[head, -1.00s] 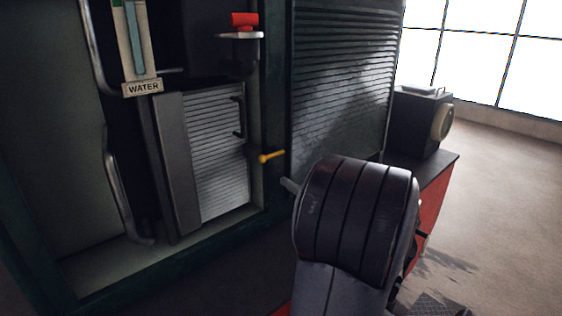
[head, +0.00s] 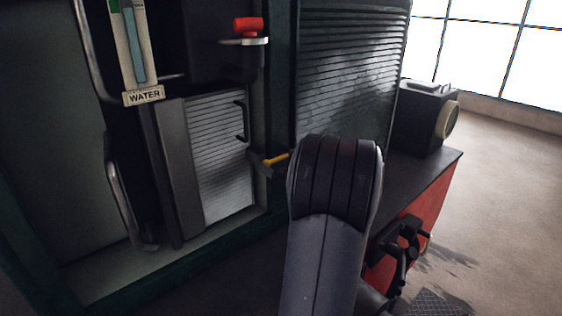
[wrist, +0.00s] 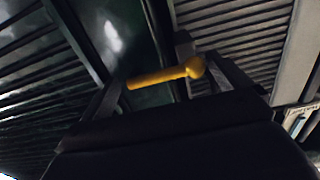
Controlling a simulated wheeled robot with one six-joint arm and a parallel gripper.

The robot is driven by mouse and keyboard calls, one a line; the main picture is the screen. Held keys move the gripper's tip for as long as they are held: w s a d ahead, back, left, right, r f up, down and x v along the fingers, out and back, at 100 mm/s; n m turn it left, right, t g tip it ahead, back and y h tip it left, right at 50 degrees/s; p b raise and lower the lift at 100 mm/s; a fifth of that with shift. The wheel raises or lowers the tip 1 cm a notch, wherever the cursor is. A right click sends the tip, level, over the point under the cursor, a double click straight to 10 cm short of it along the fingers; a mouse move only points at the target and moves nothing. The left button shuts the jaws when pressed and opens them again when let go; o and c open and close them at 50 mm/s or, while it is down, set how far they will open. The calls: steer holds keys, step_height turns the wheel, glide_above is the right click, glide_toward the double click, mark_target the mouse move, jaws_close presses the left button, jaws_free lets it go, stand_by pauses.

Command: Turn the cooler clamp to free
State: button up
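The cooler clamp is a small yellow lever (head: 276,159) with a rounded end, at the right edge of the finned silver cooler panel (head: 222,155) in the head view. In the wrist view the yellow lever (wrist: 165,76) lies across the picture, its ball end to the right. My gripper (wrist: 170,85) is open, with its two dark fingers spread on either side of the lever. In the head view a grey fingertip shows beside the lever; my arm hides the rest of the gripper. I cannot tell whether a finger touches the lever.
A water gauge (head: 135,50) and a red-handled valve (head: 248,27) are above the cooler. A dark louvred panel (head: 350,75) stands to the right. A red cabinet (head: 425,205) with a dark box (head: 425,115) on top is at the right. Open floor lies beyond.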

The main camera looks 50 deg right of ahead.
steer(key=c, duration=1.1)
steer(key=shift+o, duration=0.2)
